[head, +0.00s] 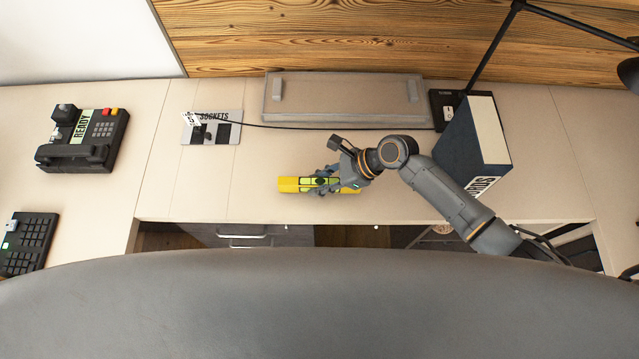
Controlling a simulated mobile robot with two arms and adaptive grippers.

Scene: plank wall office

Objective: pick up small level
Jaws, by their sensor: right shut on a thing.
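The small level (289,184) is a short yellow bar with a dark, green-lit middle part. It lies lengthwise left to right near the front edge of the desk. My right gripper (322,181) reaches in from the right and is shut on the level around its middle, hiding part of it. I cannot tell whether the level touches the desk or is slightly raised. My left gripper is not in view.
A grey case (345,100) lies behind the level. A dark binder (462,140) stands at the right. A socket panel (212,128), a phone (83,141) and a keyboard (28,245) are at the left. A black cable crosses behind. The desk left of the level is clear.

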